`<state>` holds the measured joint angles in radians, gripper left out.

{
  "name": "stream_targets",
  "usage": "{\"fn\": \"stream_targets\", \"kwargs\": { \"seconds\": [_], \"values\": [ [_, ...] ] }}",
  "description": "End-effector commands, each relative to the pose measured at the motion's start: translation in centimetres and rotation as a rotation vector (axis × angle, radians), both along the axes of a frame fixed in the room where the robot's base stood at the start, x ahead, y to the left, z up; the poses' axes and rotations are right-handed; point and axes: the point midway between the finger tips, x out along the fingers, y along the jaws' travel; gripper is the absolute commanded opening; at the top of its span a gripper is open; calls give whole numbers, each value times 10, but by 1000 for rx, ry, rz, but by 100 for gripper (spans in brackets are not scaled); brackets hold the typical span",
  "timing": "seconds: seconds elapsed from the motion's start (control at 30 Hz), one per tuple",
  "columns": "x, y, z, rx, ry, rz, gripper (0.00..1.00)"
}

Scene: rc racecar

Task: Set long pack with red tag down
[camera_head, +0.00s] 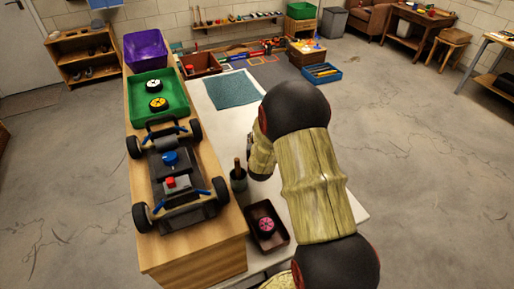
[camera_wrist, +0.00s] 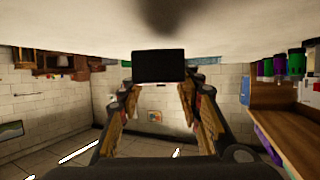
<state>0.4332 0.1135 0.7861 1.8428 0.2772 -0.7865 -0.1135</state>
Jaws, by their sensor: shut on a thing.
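My gripper (camera_wrist: 158,88) has its two fingers on either side of a dark, blocky pack (camera_wrist: 158,66) in the wrist view and is shut on it. I see only the dark end face of the pack; no red tag shows on it. A white surface fills the top of that view, close to the pack; I cannot tell whether they touch. In the head view my gripper (camera_head: 260,160) is low over the white table (camera_head: 228,125), right of the wooden bench, mostly hidden behind my arm. The pack cannot be made out there.
A racecar chassis (camera_head: 190,205) with blue and red parts stands on the wooden bench (camera_head: 205,262). Behind it are a green tray (camera_head: 143,112) with wheels and a purple bin (camera_head: 158,47). A teal mat (camera_head: 230,90) lies clear.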

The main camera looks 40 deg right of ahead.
Motion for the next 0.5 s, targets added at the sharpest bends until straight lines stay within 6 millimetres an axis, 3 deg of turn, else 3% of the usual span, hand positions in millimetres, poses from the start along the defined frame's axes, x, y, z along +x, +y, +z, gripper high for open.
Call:
{"fn": "stream_targets", "kwargs": {
  "seconds": [0.3,0.5],
  "values": [
    [1,-1,-35,-2,-4,0,0],
    [1,-1,-35,-2,-5,0,0]
  ]
}}
